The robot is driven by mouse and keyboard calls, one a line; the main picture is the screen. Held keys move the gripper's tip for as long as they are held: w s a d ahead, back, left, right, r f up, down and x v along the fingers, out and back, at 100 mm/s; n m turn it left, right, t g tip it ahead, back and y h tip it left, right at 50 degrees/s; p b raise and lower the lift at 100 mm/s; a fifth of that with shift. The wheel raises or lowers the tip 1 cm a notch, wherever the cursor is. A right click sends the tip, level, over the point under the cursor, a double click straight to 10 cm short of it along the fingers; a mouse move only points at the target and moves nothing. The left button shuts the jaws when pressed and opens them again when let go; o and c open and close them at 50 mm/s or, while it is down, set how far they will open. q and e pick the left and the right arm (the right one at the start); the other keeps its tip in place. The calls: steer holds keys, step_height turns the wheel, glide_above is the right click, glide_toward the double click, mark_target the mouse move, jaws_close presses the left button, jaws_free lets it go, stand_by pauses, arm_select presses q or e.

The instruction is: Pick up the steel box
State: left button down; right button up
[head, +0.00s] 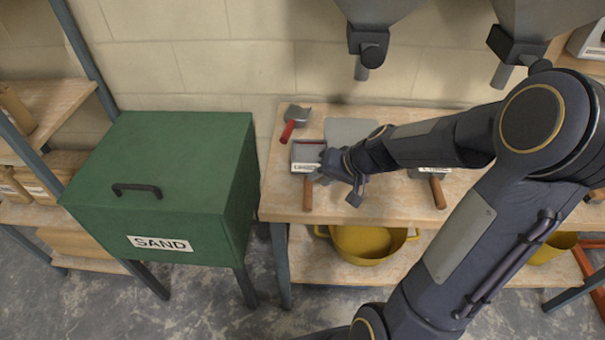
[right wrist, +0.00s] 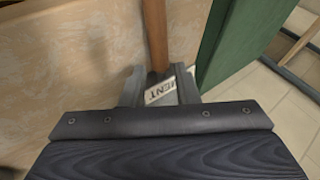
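A grey steel box (head: 306,153) with a white label and a brown wooden handle (head: 307,194) sits near the front left of the wooden table (head: 283,205). My right gripper (head: 322,177) is low over its front right part. In the right wrist view the two fingers (right wrist: 160,88) are apart. The handle (right wrist: 155,35) and a label ending in "MENT" (right wrist: 160,90) show between them. Gaps show beside the handle, so the gripper looks open. Contact with the box cannot be told. My left gripper is not in view.
A green SAND bin (head: 160,185) stands left of the table. A red-handled scoop (head: 294,122) and a flat grey plate (head: 350,131) lie farther back. A second wooden handle (head: 437,193) shows right of my gripper. A yellow tub (head: 365,243) is below, and grey hoppers hang above.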

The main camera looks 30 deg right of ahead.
mark_target(312, 184)
steer(key=x, duration=0.5)
steer(key=shift+b, duration=0.3)
jaws_close()
steer(key=shift+r, duration=0.1)
